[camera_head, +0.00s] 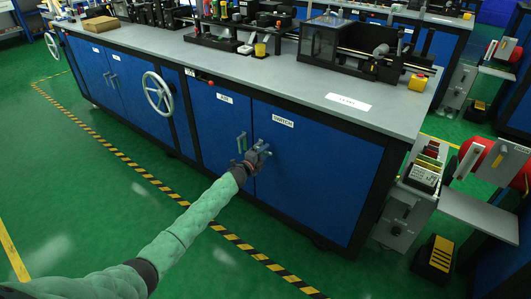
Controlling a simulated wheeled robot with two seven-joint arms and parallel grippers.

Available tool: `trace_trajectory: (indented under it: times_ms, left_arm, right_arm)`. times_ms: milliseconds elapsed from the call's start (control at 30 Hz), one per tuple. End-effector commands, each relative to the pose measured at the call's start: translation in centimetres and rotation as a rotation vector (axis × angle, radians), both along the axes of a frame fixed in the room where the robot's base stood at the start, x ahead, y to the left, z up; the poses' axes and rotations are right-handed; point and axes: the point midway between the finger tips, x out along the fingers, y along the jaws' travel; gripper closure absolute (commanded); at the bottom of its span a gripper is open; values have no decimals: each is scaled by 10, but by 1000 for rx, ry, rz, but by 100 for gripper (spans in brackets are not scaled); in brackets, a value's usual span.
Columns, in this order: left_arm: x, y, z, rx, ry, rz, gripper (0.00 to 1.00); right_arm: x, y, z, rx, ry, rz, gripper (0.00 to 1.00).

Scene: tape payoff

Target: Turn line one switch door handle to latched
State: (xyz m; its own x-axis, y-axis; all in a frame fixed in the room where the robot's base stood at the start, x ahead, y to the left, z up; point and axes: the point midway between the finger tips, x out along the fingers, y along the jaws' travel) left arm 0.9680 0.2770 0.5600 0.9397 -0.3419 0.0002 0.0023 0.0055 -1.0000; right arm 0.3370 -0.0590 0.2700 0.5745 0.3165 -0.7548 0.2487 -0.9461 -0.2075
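The blue switch door (310,175), labelled SWITCH, looks closed in the front of the long workbench. Its grey handle (263,145) is at the door's upper left edge, mostly covered by my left gripper. My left gripper (258,152) is at the handle, with my arm reaching up from the lower left. It overlaps the handle in the picture; whether the fingers grip it is too small to tell. The handle's exact angle is also unclear. My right gripper is out of view.
The AIR door (218,125) with its upright handle (242,142) is just left. A grey handwheel (158,93) sticks out further left. A grey control box (405,215) stands beyond the bench's right end. Green floor in front is clear, with a striped line.

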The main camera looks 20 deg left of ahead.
Motion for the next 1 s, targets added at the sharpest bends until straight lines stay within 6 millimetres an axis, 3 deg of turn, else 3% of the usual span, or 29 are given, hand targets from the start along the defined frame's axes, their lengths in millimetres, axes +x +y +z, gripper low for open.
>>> trace_trajectory:
  times_ms: [433,633,1000]
  left_arm:
    - [9,-3,0,-1,0,0,64]
    - [9,-3,0,-1,0,1,100]
    - [9,4,-3,19,-6,1,100]
  right_arm:
    - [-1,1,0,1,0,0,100]
    - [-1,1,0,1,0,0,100]
    - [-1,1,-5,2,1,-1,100]
